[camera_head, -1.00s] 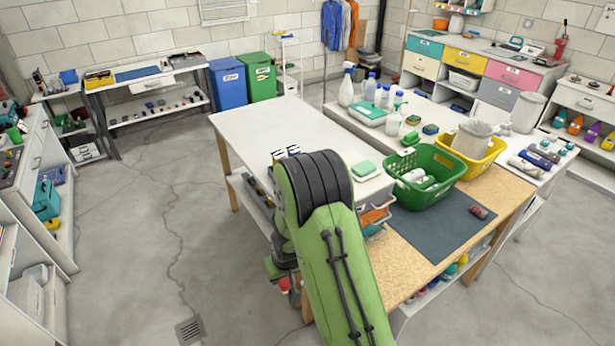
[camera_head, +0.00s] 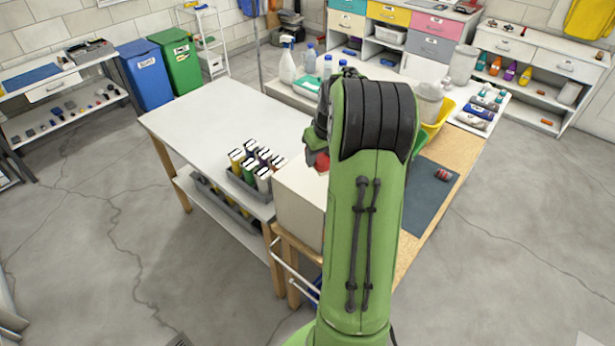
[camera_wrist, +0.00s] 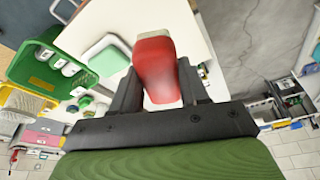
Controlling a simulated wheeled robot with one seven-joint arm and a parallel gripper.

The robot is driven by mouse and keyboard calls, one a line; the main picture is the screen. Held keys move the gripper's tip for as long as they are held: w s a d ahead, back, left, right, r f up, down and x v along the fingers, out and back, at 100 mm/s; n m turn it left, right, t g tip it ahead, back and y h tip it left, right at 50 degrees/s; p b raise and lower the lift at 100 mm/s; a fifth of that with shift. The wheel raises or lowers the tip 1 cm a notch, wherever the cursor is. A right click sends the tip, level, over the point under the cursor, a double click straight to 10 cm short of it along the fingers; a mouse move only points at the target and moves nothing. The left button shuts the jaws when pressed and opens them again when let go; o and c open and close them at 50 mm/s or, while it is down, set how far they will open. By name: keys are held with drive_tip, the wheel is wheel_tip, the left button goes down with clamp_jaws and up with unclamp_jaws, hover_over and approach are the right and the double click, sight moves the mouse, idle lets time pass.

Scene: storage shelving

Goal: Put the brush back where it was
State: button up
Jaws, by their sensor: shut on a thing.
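The brush shows as a red, rounded handle-like part (camera_wrist: 153,62) between the two dark fingers of my gripper (camera_wrist: 157,85) in the wrist view. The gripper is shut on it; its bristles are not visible. In the head view a small red patch of it (camera_head: 319,160) shows left of my green arm, which hides most of my gripper (camera_head: 317,140).
The table's left half is clear.

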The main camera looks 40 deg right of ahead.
sight(318, 187)
drive_tip(key=f, duration=0.2)
drive_tip(key=s+f, duration=0.1)
drive_tip(key=shift+s+f, duration=0.15)
drive_tip(key=shift+f, duration=0.25)
drive_tip(key=x, duration=0.4)
drive_tip(key=shift+s+a+f, duration=0.1)
drive_tip(key=shift+a+f, duration=0.05)
drive_tip(key=shift+f, duration=0.15)
drive_tip(key=shift+s, duration=0.2)
drive_tip(key=shift+f, duration=0.2)
drive_tip(key=o, duration=1)
drive_tip(key=shift+r, duration=0.1)
